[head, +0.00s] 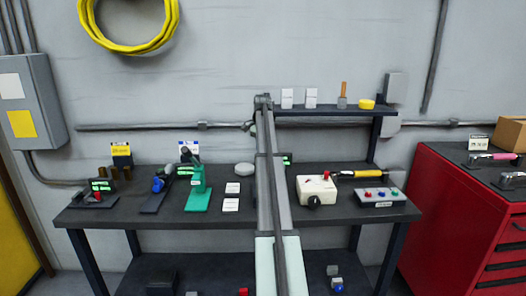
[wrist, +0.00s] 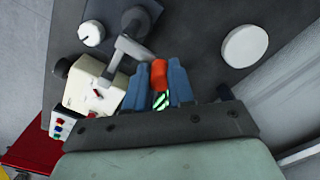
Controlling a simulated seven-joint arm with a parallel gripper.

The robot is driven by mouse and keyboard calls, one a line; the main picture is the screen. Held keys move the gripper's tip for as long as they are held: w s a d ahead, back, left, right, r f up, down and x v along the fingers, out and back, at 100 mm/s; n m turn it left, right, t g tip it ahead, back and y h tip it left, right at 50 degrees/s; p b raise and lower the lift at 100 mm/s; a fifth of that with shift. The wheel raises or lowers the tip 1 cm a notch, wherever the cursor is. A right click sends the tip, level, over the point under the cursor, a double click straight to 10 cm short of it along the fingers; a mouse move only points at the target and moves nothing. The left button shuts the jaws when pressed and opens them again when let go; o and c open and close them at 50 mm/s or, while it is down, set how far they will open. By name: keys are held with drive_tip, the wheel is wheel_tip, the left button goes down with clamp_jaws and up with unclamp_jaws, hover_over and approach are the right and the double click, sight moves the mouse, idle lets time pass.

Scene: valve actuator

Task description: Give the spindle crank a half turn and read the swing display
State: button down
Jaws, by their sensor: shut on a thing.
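The spindle crank (wrist: 133,50) shows in the wrist view as a grey arm ending in an orange-red handle (wrist: 159,73). My gripper (wrist: 158,70) is shut on that handle, with one blue finger on each side. A lit green display (wrist: 162,101) shows partly between the fingers, too covered to read. In the head view my arm hides the crank and gripper. A green-lit display (head: 287,160) shows just right of my arm there, too small to read.
A cream box with a black knob (head: 317,190) and a button box (head: 381,197) stand right of my arm. A green press-like tool (head: 197,188) and a pale disc (head: 244,169) are to its left. A shelf (head: 330,111) stands behind the bench.

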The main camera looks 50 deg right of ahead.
drive_tip(key=shift+w+a+n, duration=0.2)
drive_tip(key=shift+n, duration=0.5)
drive_tip(key=c, duration=1)
unclamp_jaws()
drive_tip(key=shift+r, duration=0.15)
wheel_tip(320, 180, up, 14)
drive_tip(key=shift+f, duration=0.2)
